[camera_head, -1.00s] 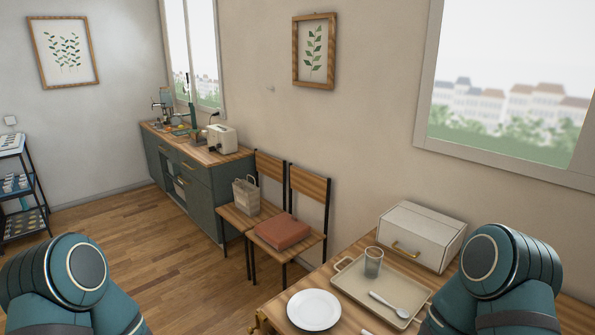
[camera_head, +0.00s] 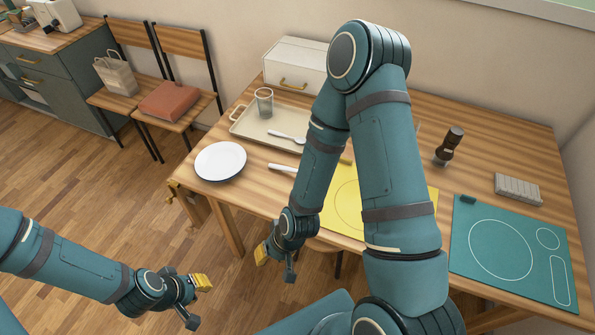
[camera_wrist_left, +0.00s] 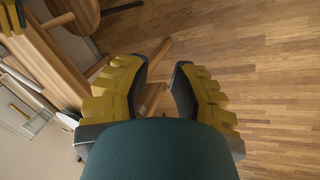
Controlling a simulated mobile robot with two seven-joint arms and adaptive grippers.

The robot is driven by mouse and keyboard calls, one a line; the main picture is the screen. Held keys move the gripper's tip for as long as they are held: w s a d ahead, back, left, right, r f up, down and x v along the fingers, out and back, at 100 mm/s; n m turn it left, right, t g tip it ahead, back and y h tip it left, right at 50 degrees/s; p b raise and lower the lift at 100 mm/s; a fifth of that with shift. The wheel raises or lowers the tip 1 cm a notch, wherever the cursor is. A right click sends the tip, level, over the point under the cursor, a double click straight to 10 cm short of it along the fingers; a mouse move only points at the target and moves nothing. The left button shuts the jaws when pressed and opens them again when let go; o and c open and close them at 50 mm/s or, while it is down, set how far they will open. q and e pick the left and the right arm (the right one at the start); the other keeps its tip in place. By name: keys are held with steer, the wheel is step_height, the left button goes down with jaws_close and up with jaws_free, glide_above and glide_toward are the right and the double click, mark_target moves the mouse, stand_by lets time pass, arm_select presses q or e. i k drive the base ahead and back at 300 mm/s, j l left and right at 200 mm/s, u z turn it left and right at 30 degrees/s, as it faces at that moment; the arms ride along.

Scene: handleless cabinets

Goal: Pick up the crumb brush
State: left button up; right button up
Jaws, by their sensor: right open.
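I cannot make out a crumb brush for certain in the head view. A pale ribbed block (camera_head: 518,188) lies at the table's right, and a small dark piece (camera_head: 467,198) lies at the teal mat's top edge; I cannot tell what either is. My left gripper (camera_head: 197,302) is open and empty over the floor, left of the table. Its parted fingers also show in the left wrist view (camera_wrist_left: 160,92). My right gripper (camera_head: 276,264) is open and empty in front of the table's near edge. My right arm hides part of the tabletop.
The wooden table (camera_head: 510,130) holds a tray (camera_head: 250,127) with a glass and spoon, a white plate (camera_head: 220,161), a white box (camera_head: 294,65), a yellow mat (camera_head: 345,205), a teal mat (camera_head: 530,235) and a dark mill (camera_head: 449,146). Chairs (camera_head: 178,45) stand behind left. Floor left is clear.

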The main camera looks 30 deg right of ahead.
mark_target(277, 166)
steer(key=i+j, duration=0.15)
steer(key=j, duration=0.25)
steer(key=j+z, duration=0.2)
steer(key=z, duration=0.9)
steer(key=i+j, duration=0.05)
